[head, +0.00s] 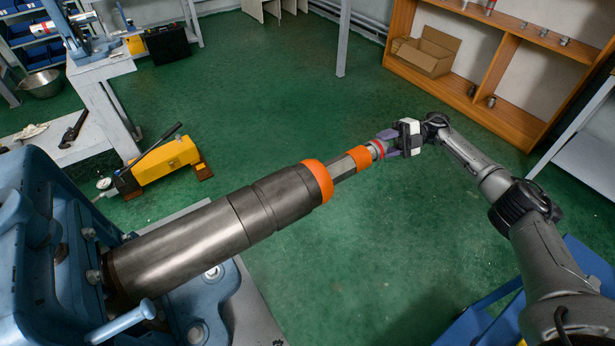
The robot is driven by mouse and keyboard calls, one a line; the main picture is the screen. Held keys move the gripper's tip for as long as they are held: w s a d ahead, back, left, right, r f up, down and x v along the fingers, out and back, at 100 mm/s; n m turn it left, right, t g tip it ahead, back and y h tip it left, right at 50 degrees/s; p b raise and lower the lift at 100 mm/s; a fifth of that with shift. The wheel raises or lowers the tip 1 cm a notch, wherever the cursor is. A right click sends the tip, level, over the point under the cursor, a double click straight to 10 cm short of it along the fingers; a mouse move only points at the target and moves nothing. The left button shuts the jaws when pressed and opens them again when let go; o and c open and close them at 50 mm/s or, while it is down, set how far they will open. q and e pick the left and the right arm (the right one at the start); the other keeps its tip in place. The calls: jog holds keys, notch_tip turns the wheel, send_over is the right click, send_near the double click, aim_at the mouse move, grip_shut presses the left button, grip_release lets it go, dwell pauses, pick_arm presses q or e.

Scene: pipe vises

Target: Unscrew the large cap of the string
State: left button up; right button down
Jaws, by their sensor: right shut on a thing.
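The string (210,230) is a long steel cylinder clamped at its near end in a blue pipe vise (40,220). It points away to the upper right. A wide orange ring (318,180) ends its thick part. A thinner grey section (344,167) follows, then a second orange band (359,157) and a small red-ringed end piece (376,149). My right gripper (384,146) is shut on this end piece at the far tip. Its fingers partly hide the tip. I cannot tell which part is the large cap. My left gripper is not in view.
A yellow hand pump (167,160) stands on the floor at left, near a bench (100,75) with another blue vise. A wooden shelf (510,70) with a cardboard box (428,52) is at back right. Blue frames (480,310) lie at lower right. The green floor between is clear.

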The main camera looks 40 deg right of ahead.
jog(key=shift+f+n+b, duration=0.2)
jog(key=shift+n+b, duration=0.25)
jog(key=shift+n, duration=0.15)
jog(key=shift+a, duration=0.1)
jog(key=shift+f+n+b, duration=0.2)
jog(key=shift+n+b, duration=0.5)
jog(key=shift+b, duration=0.3)
jog(key=n+y+b, duration=0.1)
jog(key=n+b, duration=0.1)
jog(key=b, duration=0.1)
jog(key=shift+w, duration=0.1)
jog(key=shift+r+n+b, duration=0.25)
jog(key=shift+n+b, duration=0.35)
jog(key=shift+n, duration=0.1)
